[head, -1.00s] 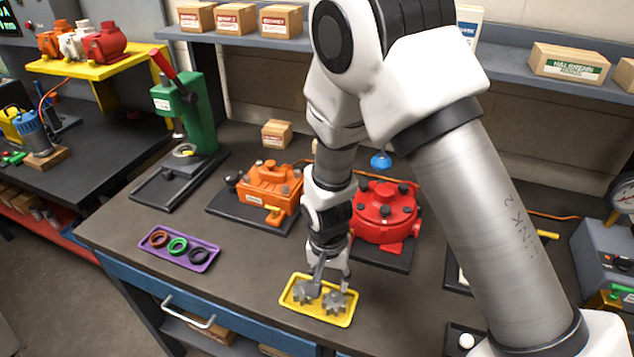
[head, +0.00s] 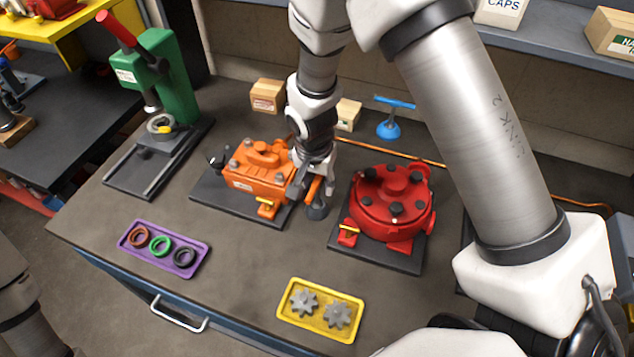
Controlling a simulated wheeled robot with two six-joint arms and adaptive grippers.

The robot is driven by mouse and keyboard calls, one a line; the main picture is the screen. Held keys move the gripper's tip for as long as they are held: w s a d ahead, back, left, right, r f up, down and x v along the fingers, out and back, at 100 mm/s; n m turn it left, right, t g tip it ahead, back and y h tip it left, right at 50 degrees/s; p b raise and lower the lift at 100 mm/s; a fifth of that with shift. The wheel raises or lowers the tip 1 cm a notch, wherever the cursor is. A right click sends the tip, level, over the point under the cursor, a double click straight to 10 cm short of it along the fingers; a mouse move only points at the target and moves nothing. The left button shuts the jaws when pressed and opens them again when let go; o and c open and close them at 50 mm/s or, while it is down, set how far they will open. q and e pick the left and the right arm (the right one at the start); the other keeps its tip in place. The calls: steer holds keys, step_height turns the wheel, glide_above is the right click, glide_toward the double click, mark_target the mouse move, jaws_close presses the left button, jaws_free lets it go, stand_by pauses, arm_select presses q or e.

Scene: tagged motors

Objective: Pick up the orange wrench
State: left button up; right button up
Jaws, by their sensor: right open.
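My right gripper (head: 311,188) points down between the orange motor housing and the red one, its jaws open. An upright orange handle-like piece (head: 314,190), possibly the orange wrench, shows between or just behind the fingers. A dark round grey piece (head: 317,210) sits below it. The fingers partly hide both, so I cannot tell the wrench's full shape or whether the fingers touch it. My left gripper is not in view.
The orange motor housing (head: 256,178) is close on the left and the red housing (head: 391,200) on the right. A yellow tray (head: 290,318) with two gears and a purple tray (head: 204,248) with rings lie in front. A green press (head: 172,85) and blue-handled tool (head: 389,130) stand behind.

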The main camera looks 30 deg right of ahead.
steer(key=shift+w+d+f, duration=0.15)
steer(key=shift+w+f, duration=0.1)
steer(key=shift+f, duration=0.25)
steer(key=shift+w+d+f, duration=0.1)
steer(key=shift+w+f, duration=0.15)
steer(key=shift+f, duration=0.2)
steer(key=shift+s+a+r, duration=0.25)
steer(key=shift+s+r, duration=0.05)
steer(key=shift+s, duration=0.1)
jaws_close()
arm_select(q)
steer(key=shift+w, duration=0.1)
arm_select(e)
steer(key=shift+w, duration=0.1)
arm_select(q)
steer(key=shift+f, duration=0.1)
arm_select(e)
steer(key=shift+d, duration=0.1)
steer(key=shift+w+r, duration=0.1)
steer(key=shift+r, duration=0.2)
step_height(320, 180, up, 9)
steer(key=shift+f+b, duration=0.1)
steer(key=shift+b, duration=0.9)
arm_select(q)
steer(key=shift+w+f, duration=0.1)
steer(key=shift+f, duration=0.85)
arm_select(e)
steer(key=shift+r, duration=0.25)
